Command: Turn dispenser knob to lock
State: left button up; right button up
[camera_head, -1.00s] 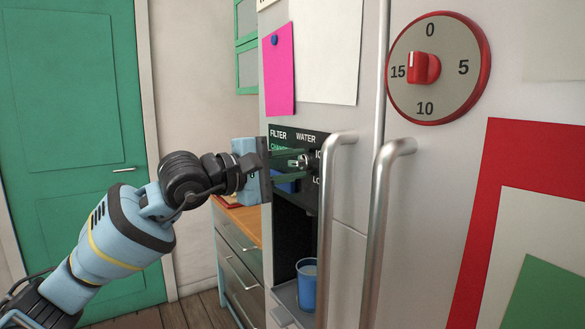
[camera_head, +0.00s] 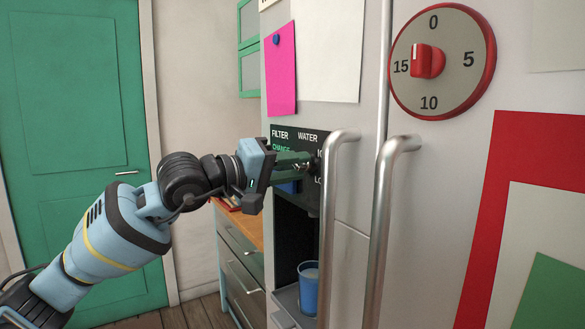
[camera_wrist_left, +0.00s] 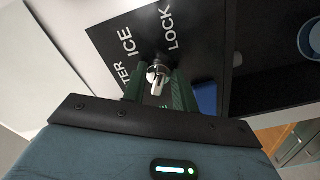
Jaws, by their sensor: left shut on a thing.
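The dispenser panel (camera_head: 291,136) is black with white words, set in the fridge front left of the handles. My left gripper (camera_head: 303,163) reaches the panel from the left, with its green fingers on the knob. In the left wrist view the silver dispenser knob (camera_wrist_left: 157,76) sits between the two green fingertips, which are shut on it. The panel words "WATER", "ICE" and "LOCK" (camera_wrist_left: 173,30) stand around the knob there. The knob's pointer is partly hidden by the fingers, and I cannot tell its exact setting. My right gripper is not in view.
Two long metal fridge handles (camera_head: 377,220) stand close to the right of the gripper. A blue cup (camera_head: 308,287) stands in the dispenser bay below. A red-rimmed timer dial (camera_head: 455,85) is at upper right. A wooden-topped drawer cabinet (camera_head: 240,262) is behind my arm.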

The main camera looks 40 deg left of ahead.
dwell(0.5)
pick_arm(q)
jog(key=o, duration=0.6)
jog(key=shift+o, duration=0.2)
jog(key=shift+s+a, duration=0.1)
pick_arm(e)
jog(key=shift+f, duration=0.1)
